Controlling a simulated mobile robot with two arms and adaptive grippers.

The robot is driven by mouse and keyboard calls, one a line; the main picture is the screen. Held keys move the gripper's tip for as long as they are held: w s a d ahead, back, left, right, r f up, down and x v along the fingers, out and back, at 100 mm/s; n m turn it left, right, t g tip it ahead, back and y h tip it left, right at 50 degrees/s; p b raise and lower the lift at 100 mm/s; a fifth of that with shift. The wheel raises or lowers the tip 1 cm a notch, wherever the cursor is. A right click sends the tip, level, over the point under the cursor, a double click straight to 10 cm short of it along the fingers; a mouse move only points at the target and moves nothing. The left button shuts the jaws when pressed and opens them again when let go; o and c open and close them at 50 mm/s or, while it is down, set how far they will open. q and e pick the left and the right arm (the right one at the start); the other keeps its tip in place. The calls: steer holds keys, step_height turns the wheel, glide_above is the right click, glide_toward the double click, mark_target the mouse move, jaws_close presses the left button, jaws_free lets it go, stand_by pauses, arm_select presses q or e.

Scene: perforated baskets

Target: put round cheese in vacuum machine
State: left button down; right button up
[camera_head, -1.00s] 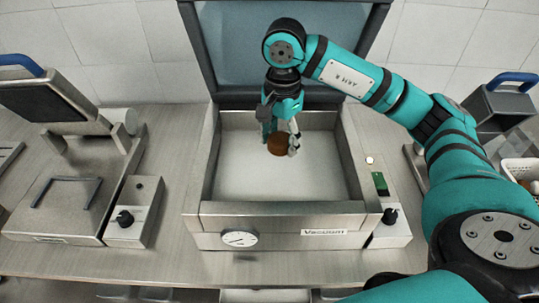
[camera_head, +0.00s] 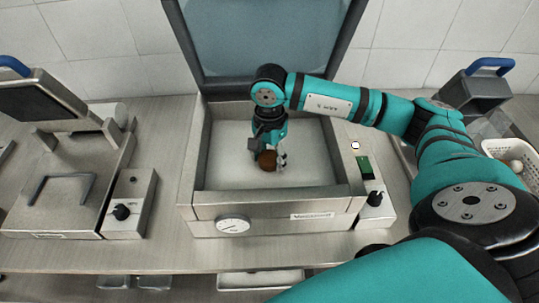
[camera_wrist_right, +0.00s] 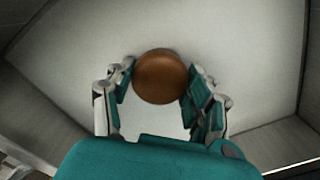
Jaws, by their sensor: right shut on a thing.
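The round cheese (camera_head: 267,160) is a small brown ball-like piece inside the open chamber of the vacuum machine (camera_head: 270,203). My right gripper (camera_head: 268,158) reaches down into the chamber and is shut on the cheese. In the right wrist view the cheese (camera_wrist_right: 160,76) sits between the two fingertips of my right gripper (camera_wrist_right: 160,88), above the pale chamber floor. I cannot tell whether the cheese touches the floor. The machine's lid (camera_head: 265,40) stands raised at the back. My left gripper is not in view.
A steel machine with a raised upper part (camera_head: 65,190) stands on the left. A white perforated basket (camera_head: 512,150) and a grey device with a blue handle (camera_head: 482,95) are at the right.

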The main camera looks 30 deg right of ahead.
mark_target(269, 157)
steer(key=o, duration=0.8)
steer(key=shift+f, duration=0.1)
steer(key=shift+c, duration=0.2)
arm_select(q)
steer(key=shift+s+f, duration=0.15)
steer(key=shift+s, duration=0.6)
arm_select(e)
steer(key=o, duration=0.4)
steer(key=shift+r, duration=0.25)
steer(key=shift+w+r, duration=0.1)
steer(key=shift+r, duration=0.2)
arm_select(q)
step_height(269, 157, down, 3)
steer(key=b, duration=0.3)
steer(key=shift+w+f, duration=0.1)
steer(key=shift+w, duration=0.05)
arm_select(e)
step_height(269, 157, up, 11)
steer(key=shift+r, duration=0.1)
